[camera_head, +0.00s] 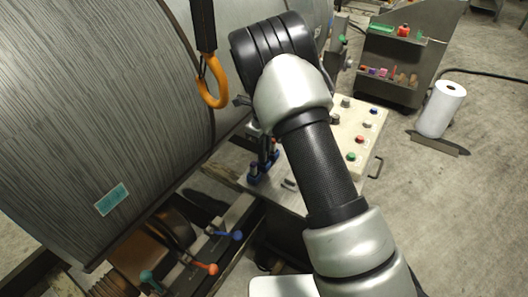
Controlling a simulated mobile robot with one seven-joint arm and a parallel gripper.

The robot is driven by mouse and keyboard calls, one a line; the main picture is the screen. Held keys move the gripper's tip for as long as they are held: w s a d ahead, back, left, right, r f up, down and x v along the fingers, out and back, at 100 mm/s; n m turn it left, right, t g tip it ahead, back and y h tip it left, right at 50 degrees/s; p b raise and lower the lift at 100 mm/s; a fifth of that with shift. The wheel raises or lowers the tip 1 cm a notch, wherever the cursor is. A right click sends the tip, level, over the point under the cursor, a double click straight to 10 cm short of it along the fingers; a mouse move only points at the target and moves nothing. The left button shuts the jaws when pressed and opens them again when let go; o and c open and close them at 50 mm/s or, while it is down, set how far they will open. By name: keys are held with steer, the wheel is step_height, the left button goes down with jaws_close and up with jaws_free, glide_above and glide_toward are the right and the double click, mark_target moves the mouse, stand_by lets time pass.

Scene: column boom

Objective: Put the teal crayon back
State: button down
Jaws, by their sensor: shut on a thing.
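My gripper (263,165) is partly in view under my bent wrist, with dark fingers and blue parts low down beside the control panel. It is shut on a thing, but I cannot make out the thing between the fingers. I do not see the teal crayon clearly anywhere. A grey cart (400,52) stands at the upper right. Its lower ledge bears a row of small coloured pieces (383,72) in red, purple, orange and brown, too small to name surely. Its top ledge bears a green piece (383,28) and a red one (404,31).
A large grey roll (90,110) with a teal label (111,199) fills the left. An orange hook (213,88) hangs before it. A button panel (362,120) stands behind my arm. Ball-topped levers (207,268) are below. A white roll (440,108) stands on the floor right.

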steer(key=shift+f, duration=0.25)
steer(key=shift+f, duration=0.15)
steer(key=c, duration=1.7)
jaws_free()
